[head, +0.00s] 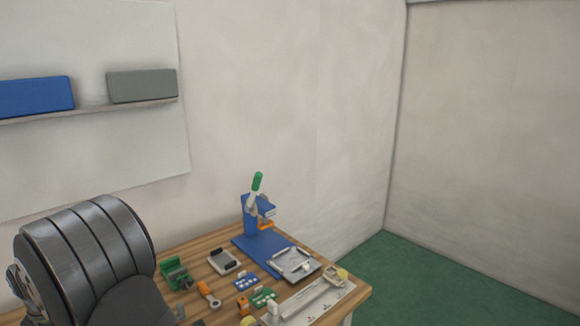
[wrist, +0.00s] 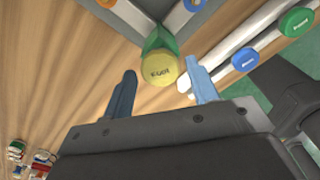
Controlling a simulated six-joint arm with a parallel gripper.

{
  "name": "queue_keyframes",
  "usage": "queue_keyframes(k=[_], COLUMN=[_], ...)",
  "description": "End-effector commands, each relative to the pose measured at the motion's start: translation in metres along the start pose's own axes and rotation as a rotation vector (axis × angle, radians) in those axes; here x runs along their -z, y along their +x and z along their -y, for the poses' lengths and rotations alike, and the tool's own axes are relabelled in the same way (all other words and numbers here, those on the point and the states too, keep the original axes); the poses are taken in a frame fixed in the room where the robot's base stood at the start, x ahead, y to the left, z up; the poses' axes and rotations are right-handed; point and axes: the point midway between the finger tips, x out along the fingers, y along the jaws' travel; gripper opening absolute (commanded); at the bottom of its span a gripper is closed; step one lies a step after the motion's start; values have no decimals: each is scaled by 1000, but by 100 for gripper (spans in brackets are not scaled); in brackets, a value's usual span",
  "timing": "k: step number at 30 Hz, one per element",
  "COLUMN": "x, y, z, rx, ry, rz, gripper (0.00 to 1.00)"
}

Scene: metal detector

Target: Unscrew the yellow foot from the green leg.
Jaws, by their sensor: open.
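The yellow foot (wrist: 160,70) is a round disc with dark lettering, facing my camera in the wrist view. The green leg (wrist: 158,40) shows just behind it, and the foot sits at its end. My gripper (wrist: 160,66) is open, with one blue finger on each side of the foot. Gaps show between the fingers and the foot in the picture. How deep the fingers reach along the foot is hard to tell. The fingers are not visible in the head view, and I cannot single out this foot there.
In the wrist view a blue disc (wrist: 245,60) and a green disc (wrist: 295,22) cap pale rods to the right. Small items (wrist: 30,155) lie lower left. In the head view a blue press (head: 258,215) stands on the wooden bench (head: 205,257) among several small parts.

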Motion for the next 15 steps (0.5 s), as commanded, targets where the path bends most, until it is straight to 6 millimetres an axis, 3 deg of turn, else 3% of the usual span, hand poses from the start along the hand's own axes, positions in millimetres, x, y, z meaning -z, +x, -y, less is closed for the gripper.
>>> queue_keyframes(k=[15], x=[0], y=[-43], z=[0], rx=[-2], ry=[0], rz=[1], gripper=[54])
